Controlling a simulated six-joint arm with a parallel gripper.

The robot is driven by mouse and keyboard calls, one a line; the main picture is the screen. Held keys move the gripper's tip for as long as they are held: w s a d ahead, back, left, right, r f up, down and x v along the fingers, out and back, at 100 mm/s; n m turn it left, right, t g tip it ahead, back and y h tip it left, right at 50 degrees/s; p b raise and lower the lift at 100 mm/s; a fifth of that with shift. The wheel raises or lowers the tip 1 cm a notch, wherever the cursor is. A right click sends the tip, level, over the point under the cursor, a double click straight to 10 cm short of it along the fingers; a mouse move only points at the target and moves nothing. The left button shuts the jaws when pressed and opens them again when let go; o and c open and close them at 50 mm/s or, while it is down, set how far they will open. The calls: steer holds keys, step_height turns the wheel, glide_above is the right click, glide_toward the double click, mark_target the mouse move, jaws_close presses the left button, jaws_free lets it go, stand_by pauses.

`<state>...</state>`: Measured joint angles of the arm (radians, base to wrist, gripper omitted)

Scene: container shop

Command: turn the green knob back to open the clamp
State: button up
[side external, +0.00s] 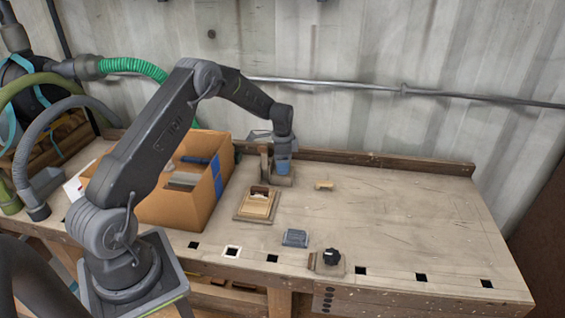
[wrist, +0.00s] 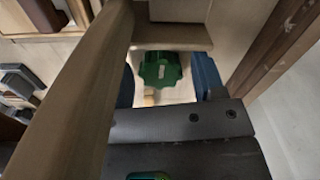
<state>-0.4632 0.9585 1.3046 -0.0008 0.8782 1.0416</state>
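The green knob (wrist: 160,70) shows in the wrist view, on a wooden clamp frame (wrist: 225,25), between the two blue fingers of my gripper (wrist: 165,82). A gap shows between the knob and the right finger, and a narrow one at the left, so my gripper looks open around the knob. In the side external view, my gripper (side external: 283,172) points down at the wooden clamp (side external: 265,160) near the back of the bench. The knob is hidden there. Whether the clamp's jaws are apart cannot be told.
Left of the clamp stands a cardboard box (side external: 210,203). A wooden tray (side external: 242,217), a small wooden piece (side external: 323,185), a grey-blue block (side external: 295,238) and a black knob (side external: 332,256) on a wooden base are in front. The bench's right side (side external: 420,220) is clear.

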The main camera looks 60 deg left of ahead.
steer(key=shift+o, duration=0.4)
step_height(320, 180, up, 14)
stand_by(0.4)
steer(key=s+d+r+n+t, duration=0.3)
steer(key=s+d+r, duration=1.05)
steer(key=d, duration=0.25)
steer(key=s+d+n+t, duration=0.1)
steer(key=s+d, duration=0.3)
steer(key=s, duration=0.4)
steer(key=s+d+n+t, duration=0.1)
steer(key=s+d, duration=0.3)
steer(key=s, duration=0.5)
steer(key=shift+d+f+n+t, duration=0.3)
steer(key=shift+d+f+n, duration=0.15)
steer(key=shift+n, duration=0.35)
